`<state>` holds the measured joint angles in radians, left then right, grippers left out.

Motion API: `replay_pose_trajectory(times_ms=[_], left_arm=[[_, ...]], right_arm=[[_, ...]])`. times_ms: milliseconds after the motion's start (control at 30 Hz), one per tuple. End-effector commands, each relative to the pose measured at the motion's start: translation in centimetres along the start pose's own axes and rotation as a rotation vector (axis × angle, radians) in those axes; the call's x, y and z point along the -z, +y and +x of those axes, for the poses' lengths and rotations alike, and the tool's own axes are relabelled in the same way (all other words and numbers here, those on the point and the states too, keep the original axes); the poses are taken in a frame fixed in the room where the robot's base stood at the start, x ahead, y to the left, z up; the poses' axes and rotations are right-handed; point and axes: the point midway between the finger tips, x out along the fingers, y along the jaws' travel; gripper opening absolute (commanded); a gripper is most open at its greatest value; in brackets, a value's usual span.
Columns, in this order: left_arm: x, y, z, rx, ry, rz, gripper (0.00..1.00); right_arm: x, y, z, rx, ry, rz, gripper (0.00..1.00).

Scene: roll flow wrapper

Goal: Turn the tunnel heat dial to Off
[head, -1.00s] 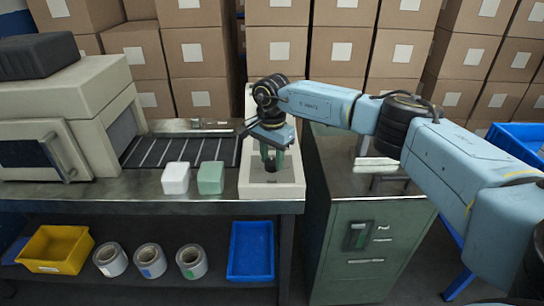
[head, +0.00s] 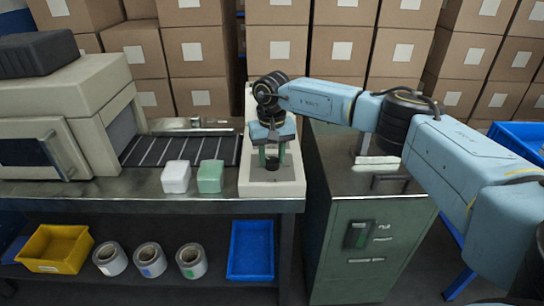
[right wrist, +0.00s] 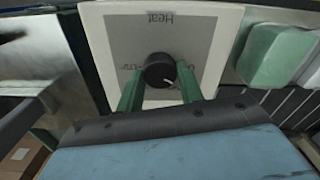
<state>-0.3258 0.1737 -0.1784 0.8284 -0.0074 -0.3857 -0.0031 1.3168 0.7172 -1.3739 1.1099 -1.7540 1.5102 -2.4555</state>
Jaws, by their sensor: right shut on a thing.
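The heat dial (right wrist: 160,70) is a round black knob with a short white mark, on a pale panel. In the right wrist view the word "Heat" appears upside down beyond it; the mark points to the picture's lower right. Smaller lettering beside the dial is partly hidden and I cannot read it. My right gripper (right wrist: 159,84) has its green fingers on either side of the dial and is shut on it. In the head view the right gripper (head: 272,155) points down at the dial (head: 271,165). My left gripper is not in view.
The cream control box (head: 288,188) stands at the bench's right end. A white block (head: 176,178) and a green block (head: 210,177) sit just left of it. A conveyor (head: 180,151) leads to the tunnel machine (head: 70,110). A green cabinet (head: 350,215) stands to the right.

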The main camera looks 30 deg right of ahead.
Motion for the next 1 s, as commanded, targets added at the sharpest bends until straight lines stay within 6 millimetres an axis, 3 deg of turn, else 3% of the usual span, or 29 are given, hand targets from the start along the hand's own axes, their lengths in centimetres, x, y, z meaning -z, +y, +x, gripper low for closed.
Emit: replay_pose_trajectory(times_ms=[500,1000], left_arm=[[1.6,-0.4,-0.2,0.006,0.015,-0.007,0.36],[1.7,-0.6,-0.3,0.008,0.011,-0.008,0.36]], right_arm=[[-0.1,-0.1,0.0,0.001,-0.002,-0.420,0.14],[-0.1,0.0,0.1,0.000,-0.003,-0.557,0.14]])
